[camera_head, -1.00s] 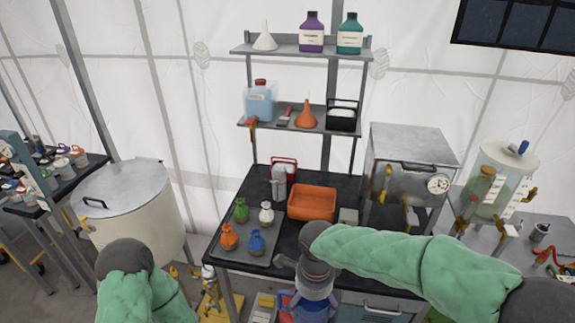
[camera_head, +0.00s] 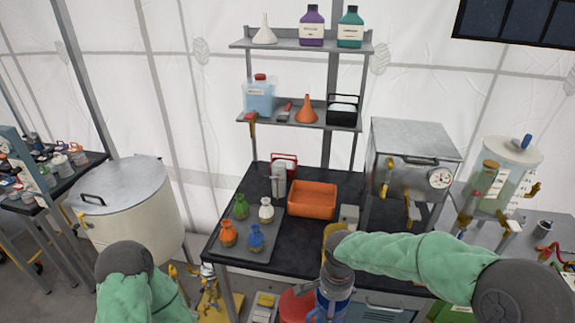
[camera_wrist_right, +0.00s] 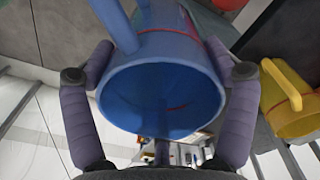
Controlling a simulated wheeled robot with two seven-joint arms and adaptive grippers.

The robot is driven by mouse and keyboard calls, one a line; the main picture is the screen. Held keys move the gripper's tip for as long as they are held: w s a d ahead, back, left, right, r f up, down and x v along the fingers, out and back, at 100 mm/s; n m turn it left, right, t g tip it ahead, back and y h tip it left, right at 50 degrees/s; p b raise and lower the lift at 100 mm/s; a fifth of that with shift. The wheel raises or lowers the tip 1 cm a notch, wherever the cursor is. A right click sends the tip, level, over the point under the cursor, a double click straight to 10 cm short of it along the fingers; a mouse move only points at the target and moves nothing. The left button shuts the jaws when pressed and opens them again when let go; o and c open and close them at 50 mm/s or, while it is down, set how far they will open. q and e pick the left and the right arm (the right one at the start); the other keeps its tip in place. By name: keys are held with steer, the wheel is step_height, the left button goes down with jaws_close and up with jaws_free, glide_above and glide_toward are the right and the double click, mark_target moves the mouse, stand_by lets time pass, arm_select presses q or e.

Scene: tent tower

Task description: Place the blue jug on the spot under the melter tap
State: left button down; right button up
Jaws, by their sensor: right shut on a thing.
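The blue jug (camera_head: 331,302) is in my right gripper (camera_head: 328,278), low in front of the black bench in the head view. In the right wrist view the jug (camera_wrist_right: 160,95) fills the middle, its round blue opening facing the camera. The fingers of my right gripper (camera_wrist_right: 160,62) are on its two sides. A metal box with a dial (camera_head: 412,160), possibly the melter, stands on the bench's right part, with yellow-handled parts on its front. I cannot make out the spot under a tap. My left forearm shows at lower left; its gripper is out of view.
A yellow jug (camera_wrist_right: 285,95) is close beside the blue one in the wrist view. A red vessel (camera_head: 296,304) is left of the held jug. The black bench (camera_head: 285,245) carries several small coloured bottles and an orange bin (camera_head: 312,200). A large drum (camera_head: 130,205) stands left.

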steer(key=w+d+f+n+b, duration=0.1)
steer(key=d+f+n+b, duration=0.1)
steer(key=d+f+n, duration=0.4)
step_height(320, 180, down, 4)
steer(key=n, duration=0.3)
steer(key=shift+w+d+r, duration=0.15)
steer(key=shift+w+r, duration=0.1)
steer(key=shift+w, duration=0.1)
stand_by(0.7)
